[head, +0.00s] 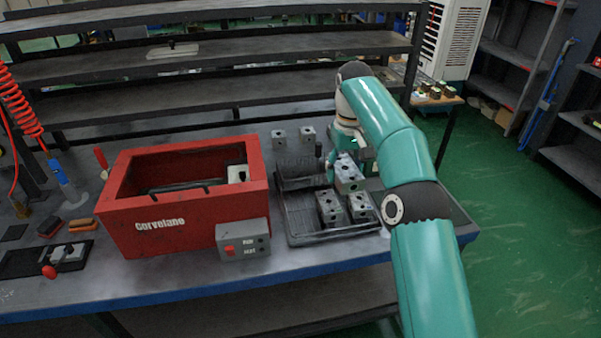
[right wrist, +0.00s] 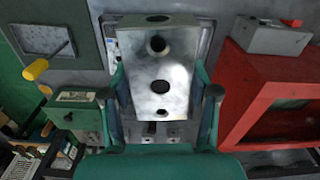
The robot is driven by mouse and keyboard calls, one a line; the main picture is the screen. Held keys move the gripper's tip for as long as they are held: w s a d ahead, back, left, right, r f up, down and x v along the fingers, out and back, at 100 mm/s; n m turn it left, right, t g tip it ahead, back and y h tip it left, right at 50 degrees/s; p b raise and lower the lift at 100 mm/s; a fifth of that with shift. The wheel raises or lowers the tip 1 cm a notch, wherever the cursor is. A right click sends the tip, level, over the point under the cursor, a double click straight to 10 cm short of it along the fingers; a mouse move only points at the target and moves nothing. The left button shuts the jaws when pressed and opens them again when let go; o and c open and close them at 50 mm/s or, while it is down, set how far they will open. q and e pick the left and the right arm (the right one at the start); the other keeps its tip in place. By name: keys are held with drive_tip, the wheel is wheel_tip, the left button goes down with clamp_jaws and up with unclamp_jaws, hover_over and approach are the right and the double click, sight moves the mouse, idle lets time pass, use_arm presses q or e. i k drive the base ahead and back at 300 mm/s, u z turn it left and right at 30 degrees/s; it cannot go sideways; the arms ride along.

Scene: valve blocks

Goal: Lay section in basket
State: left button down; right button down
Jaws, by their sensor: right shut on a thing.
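My right gripper (head: 350,160) is shut on a grey metal block section (head: 348,178), held over the black tray. In the right wrist view the gripper (right wrist: 160,92) has its fingers on both sides of the section (right wrist: 175,70), which shows round dark holes. The red box (head: 185,225) marked Corvelane stands to the left in the head view. Inside it are a dark bar or rim and a light piece (head: 237,173) in the far right corner; whether a basket lies in it I cannot tell. The box also shows in the right wrist view (right wrist: 245,85). My left gripper is not seen.
The black ribbed tray (head: 303,215) holds more grey blocks (head: 330,207), (head: 361,206). A grey control box (head: 243,240) sits at the red box's front right. Two small grey pieces stand behind the tray.

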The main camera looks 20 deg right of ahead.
sight(298, 177)
drive_tip(key=z, duration=0.05)
drive_tip(key=i, duration=0.9)
drive_tip(key=u, duration=0.1)
